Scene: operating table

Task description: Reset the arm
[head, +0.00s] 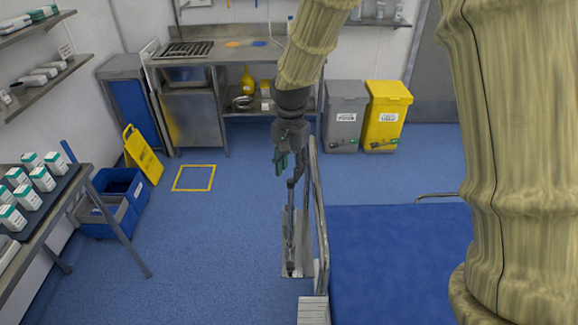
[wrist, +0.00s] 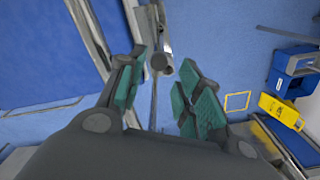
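My gripper (head: 283,163) hangs at the end of my tan-covered arm in the middle of the head view, pointing down beside a metal rail. In the wrist view my gripper (wrist: 160,95) shows two dark fingers with green pads. The pads stand apart, with blue floor and a grey metal post (wrist: 160,62) visible between and beyond them. Nothing is held between the pads. The gap between the fingers and the post cannot be judged exactly.
The metal rail (head: 321,215) borders a blue padded table (head: 400,265). A steel bench (head: 225,60) and grey and yellow bins (head: 387,115) stand at the back. A yellow floor sign (head: 142,155), blue crate (head: 115,205) and side table with boxes are left. Blue floor is open left of the rail.

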